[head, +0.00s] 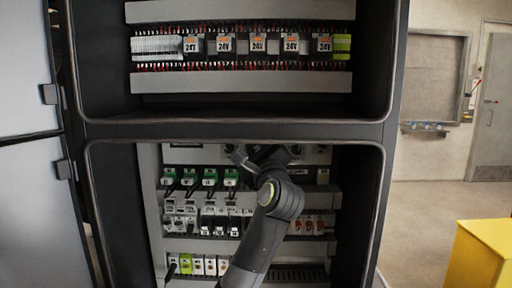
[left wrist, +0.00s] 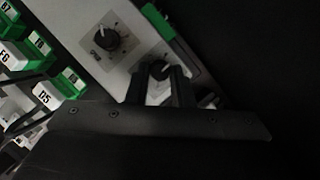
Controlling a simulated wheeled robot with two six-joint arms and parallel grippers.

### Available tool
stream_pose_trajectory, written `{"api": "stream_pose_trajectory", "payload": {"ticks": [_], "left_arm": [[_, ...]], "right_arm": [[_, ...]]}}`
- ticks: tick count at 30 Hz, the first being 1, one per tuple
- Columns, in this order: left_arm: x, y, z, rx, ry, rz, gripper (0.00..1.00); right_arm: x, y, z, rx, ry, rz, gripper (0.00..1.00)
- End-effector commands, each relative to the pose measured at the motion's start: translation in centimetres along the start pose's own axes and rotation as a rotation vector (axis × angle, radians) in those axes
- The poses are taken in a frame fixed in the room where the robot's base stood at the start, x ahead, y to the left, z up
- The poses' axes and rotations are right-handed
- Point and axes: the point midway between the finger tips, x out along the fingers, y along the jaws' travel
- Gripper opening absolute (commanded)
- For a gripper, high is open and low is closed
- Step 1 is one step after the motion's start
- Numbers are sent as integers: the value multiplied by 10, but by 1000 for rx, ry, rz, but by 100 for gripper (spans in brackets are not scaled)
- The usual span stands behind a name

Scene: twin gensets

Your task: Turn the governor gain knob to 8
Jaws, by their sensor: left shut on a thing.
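In the left wrist view, a black round knob (left wrist: 160,69) on a light grey panel sits between the two fingers of my left gripper (left wrist: 158,84), which is shut on it. A second black knob (left wrist: 106,38) with a dial scale stands apart, up and to the left. In the head view, my left gripper (head: 258,156) reaches the panel at the top of the lower cabinet bay. My wrist hides part of the panel there. I cannot read the knob labels or the pointer setting of the held knob. My right gripper is not in view.
Green-topped modules (head: 209,177) with black cables stand left of my arm. A row of small breakers (head: 312,224) is to its right. The cabinet frame (head: 240,130) edges the bay above. A yellow box (head: 480,255) stands outside at the right.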

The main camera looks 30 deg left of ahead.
Motion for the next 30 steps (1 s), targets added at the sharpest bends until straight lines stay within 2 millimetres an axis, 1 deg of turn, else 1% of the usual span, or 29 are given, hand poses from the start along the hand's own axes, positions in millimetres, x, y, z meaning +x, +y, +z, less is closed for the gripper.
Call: {"api": "stream_pose_trajectory", "payload": {"ticks": [8, 14, 20, 30], "left_arm": [[1, 0, 2, 112, 2, -44, 0], [2, 1, 3, 268, 3, -106, 0], [2, 2, 5, 445, 5, -179, 0], [3, 3, 8, 735, 6, -299, 0]], "right_arm": [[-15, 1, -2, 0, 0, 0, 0], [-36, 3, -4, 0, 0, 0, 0], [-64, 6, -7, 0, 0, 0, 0], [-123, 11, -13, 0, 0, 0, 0]]}}
